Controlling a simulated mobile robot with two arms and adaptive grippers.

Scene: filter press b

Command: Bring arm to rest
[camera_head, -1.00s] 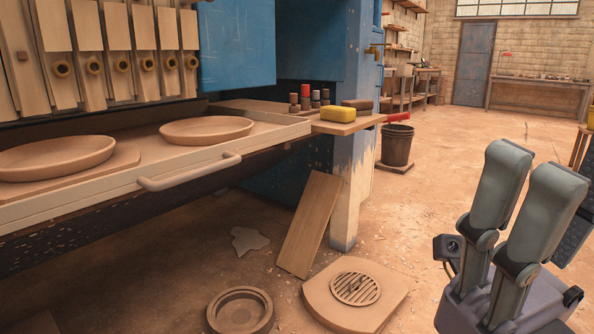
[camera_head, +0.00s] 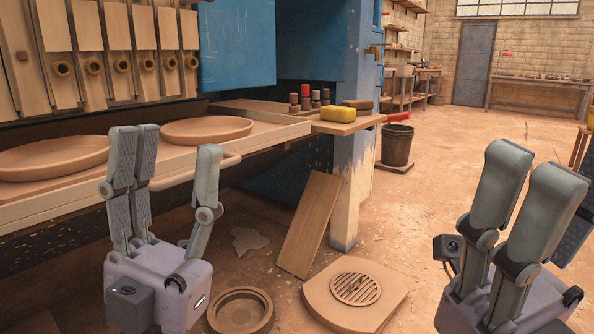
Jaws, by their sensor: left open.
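My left gripper (camera_head: 165,170) is in the lower left, fingers pointing up and spread apart. It is open with nothing between its fingers. It appears in front of the press drawer (camera_head: 60,210) and hides part of the drawer's handle (camera_head: 232,160); I cannot tell whether it touches it. My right gripper (camera_head: 530,190) is at the lower right, fingers up, partly cut off by the picture edge. Two of its fingers show well, with a dark one behind, and I see nothing held in it.
Two round plates (camera_head: 206,130) rest on the drawer. A yellow sponge (camera_head: 337,115) lies on a side shelf. A board (camera_head: 308,225) leans below it. A drain cover (camera_head: 356,289) and a round dish (camera_head: 240,311) are on the floor. A bucket (camera_head: 397,146) stands behind; floor beyond is open.

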